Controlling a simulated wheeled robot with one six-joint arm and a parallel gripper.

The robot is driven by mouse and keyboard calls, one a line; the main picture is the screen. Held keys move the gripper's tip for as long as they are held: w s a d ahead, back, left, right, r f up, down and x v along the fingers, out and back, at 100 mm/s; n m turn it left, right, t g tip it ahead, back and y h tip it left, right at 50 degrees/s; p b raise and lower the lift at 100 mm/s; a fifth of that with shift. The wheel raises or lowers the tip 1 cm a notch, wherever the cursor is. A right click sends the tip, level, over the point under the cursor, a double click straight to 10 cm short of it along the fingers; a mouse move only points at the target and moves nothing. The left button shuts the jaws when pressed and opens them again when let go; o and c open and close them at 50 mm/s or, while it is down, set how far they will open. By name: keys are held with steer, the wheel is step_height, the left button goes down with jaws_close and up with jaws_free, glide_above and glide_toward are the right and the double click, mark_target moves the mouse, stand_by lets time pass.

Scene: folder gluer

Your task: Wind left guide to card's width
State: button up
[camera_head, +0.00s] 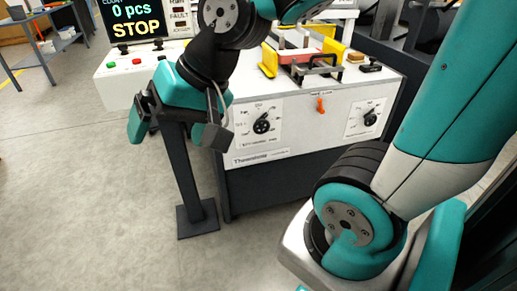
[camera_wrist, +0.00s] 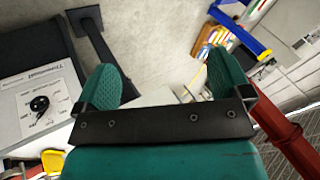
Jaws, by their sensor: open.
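The white front panel (camera_head: 285,128) of the folder gluer carries a left black knob (camera_head: 262,125) on a printed scale and a right black knob (camera_head: 370,118). A knob with its scale also shows at the left of the wrist view (camera_wrist: 39,103). On the machine's top, a left yellow guide (camera_head: 268,61) and a right yellow guide (camera_head: 333,49) stand either side of a red part. I cannot make out the card or the scale readings. My gripper (camera_head: 174,131) is open and empty, left of the panel and apart from both knobs; its fingers show in the wrist view (camera_wrist: 165,85).
An orange lever (camera_head: 320,104) sits between the knobs. A display box (camera_head: 135,22) reading "0 pcs STOP" stands left, with a dark post (camera_head: 190,180) below my gripper. A blue table (camera_head: 48,40) is far left. The grey floor in front is clear.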

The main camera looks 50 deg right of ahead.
steer(key=w+d+f+m+t+h+b, duration=0.1)
steer(key=w+d+f+m+t+b, duration=0.1)
steer(key=w+d+f+m+b, duration=0.25)
steer(key=w+d+f+m+t+b, duration=0.1)
steer(key=d+f+m+t+b, duration=0.1)
steer(key=f+m+b, duration=0.35)
steer(key=m+t+h+b, duration=0.7)
steer(key=m+h+b, duration=0.6)
steer(key=m+b, duration=1.35)
glide_toward(263, 128)
steer(key=w+d+n+p, duration=0.1)
steer(key=w+p, duration=0.1)
steer(key=p, duration=0.3)
steer(key=w+d+n+p, duration=0.2)
steer(key=w+p, duration=0.1)
steer(key=p, duration=0.1)
steer(key=w+d+n+p, duration=0.1)
steer(key=w+p, duration=0.2)
steer(key=p, duration=0.2)
steer(key=shift+w+d+r+g+h+p, duration=0.2)
steer(key=shift+w+d+g+h+p, duration=0.1)
steer(key=shift+h+p, duration=0.1)
steer(key=shift+w+d+f, duration=0.2)
steer(key=shift+w+d, duration=0.05)
steer(key=shift+w, duration=0.1)
